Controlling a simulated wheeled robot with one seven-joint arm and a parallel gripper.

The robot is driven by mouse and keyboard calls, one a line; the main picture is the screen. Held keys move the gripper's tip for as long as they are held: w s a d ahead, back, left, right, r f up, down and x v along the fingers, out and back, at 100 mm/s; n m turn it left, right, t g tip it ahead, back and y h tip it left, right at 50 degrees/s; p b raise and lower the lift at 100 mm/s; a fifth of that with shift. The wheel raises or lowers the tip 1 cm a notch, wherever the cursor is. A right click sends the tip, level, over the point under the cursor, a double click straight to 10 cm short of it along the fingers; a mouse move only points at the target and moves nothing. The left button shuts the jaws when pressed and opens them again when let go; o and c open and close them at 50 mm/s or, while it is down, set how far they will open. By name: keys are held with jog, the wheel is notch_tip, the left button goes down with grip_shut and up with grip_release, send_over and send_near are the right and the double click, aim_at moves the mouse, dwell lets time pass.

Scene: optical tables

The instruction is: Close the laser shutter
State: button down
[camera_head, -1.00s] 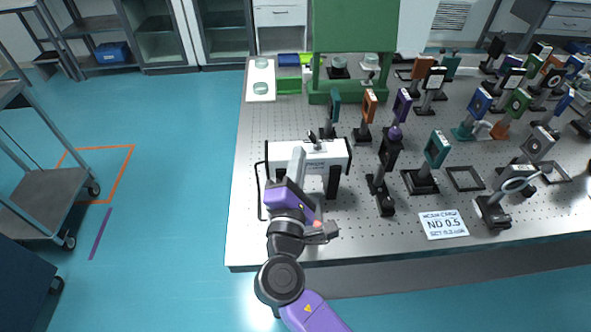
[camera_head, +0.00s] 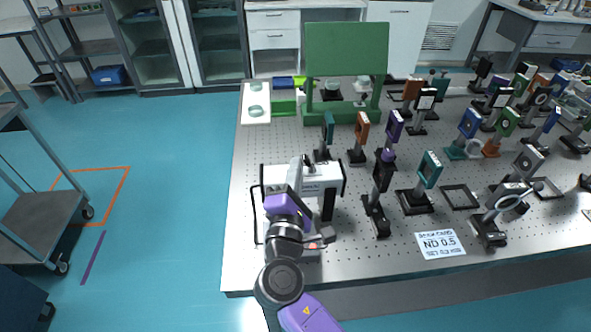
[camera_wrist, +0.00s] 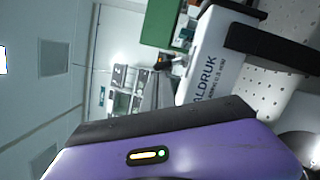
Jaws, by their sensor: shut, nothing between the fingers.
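The laser is a white box (camera_head: 325,180) on black legs, standing near the left front of the optical table. Its lettered side (camera_wrist: 212,58) fills the upper middle of the wrist view. A small dark part (camera_head: 308,160) shows on its top; I cannot tell whether it is the shutter or how it stands. My gripper (camera_head: 295,164) is shut and empty, reaching over the laser's top from the front, left of that part. Whether it touches the laser cannot be told. In the wrist view my purple hand covers the bottom, and the fingertips do not show.
Several posts with optics stand to the right, the nearest a dark post with a purple top (camera_head: 381,190). An ND 0.5 card (camera_head: 440,244) lies near the front edge. A green board (camera_head: 346,48) stands behind. The blue floor to the left is clear up to a grey cart (camera_head: 40,215).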

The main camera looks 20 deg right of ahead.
jog(key=shift+d+r+m, duration=0.1)
jog(key=shift+r+m, duration=0.05)
jog(key=shift+m, duration=0.35)
jog(key=m, duration=0.1)
jog(key=r+m, duration=0.1)
jog(key=shift+s+d+m+g, duration=0.15)
jog(key=shift+d+m+g, duration=0.2)
jog(key=shift+m+g, duration=0.05)
jog(key=m, duration=0.1)
jog(key=d+m, duration=0.1)
jog(key=m, duration=0.2)
jog(key=shift+s+d+r+g+y+b, duration=0.2)
jog(key=shift+r+g+y+b, duration=0.1)
jog(key=shift+r+g, duration=0.1)
